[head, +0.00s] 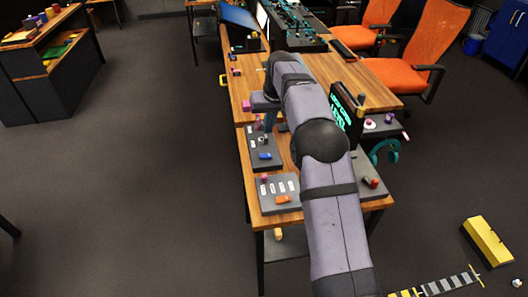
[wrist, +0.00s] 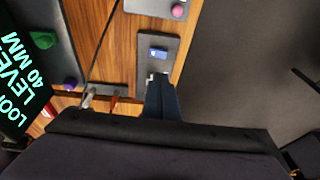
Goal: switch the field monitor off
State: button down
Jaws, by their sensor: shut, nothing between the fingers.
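A black screen (head: 343,113) with glowing green text stands on the wooden desk, right of my arm. It also shows at the left edge of the wrist view (wrist: 22,80), where "LEVEL 40 MM" is readable. I cannot tell whether it is the field monitor. A grey panel (head: 255,139) with a blue switch (head: 265,156) and small white parts lies on the desk's left side. In the wrist view, my gripper (wrist: 160,82) is shut and empty, its tips over the lower end of that panel (wrist: 147,44), below the blue switch (wrist: 158,53). Contact cannot be told.
A front grey panel (head: 267,207) holds an orange switch (head: 283,199), white parts and a pink knob. A green knob (wrist: 42,40) and a purple knob (wrist: 70,84) sit near the screen. Orange chairs (head: 430,50) stand right; open floor (head: 170,170) lies left.

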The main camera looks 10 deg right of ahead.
jog(key=shift+f, duration=0.1)
jog(key=p, duration=0.3)
send_over(263, 157)
jog(key=f, duration=1.1)
jog(key=shift+s+d+f, duration=0.2)
jog(key=shift+s+f, duration=0.05)
jog(key=shift+f, duration=0.15)
jog(key=shift+a+f, duration=0.1)
jog(key=shift+f, duration=0.7)
jog(key=shift+f, duration=0.1)
jog(key=shift+a+f+b, duration=0.25)
jog(key=shift+f+b, duration=0.1)
jog(key=shift+b, duration=0.1)
jog(key=shift+s+r, duration=0.1)
jog(key=shift+r, duration=0.05)
jog(key=shift+d, duration=0.2)
